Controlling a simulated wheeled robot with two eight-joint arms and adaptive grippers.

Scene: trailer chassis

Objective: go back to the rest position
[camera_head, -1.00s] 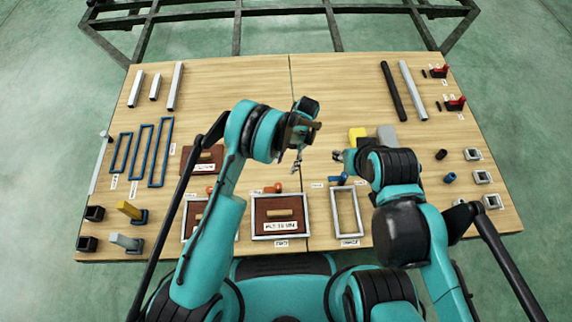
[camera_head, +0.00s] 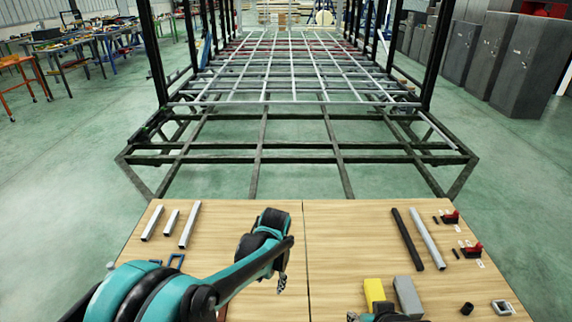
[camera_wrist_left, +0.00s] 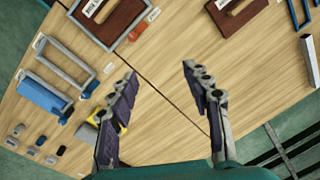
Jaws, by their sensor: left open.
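My left arm comes in from the lower left in the head view. My left gripper (camera_head: 282,282) hangs above the table left of its centre seam, fingers pointing down. In the left wrist view its two fingers (camera_wrist_left: 160,72) are spread apart with nothing between them, only bare wood beyond. Of my right arm only a small part shows at the bottom edge of the head view, with a fingertip (camera_head: 352,316). Its jaw state is not readable.
The wooden table (camera_head: 335,245) carries light tubes (camera_head: 189,225) at the left, a black tube (camera_head: 407,238) at the right, and yellow (camera_head: 375,294) and grey (camera_head: 408,296) blocks near my right arm. The dark chassis frame (camera_head: 290,158) stands beyond the table.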

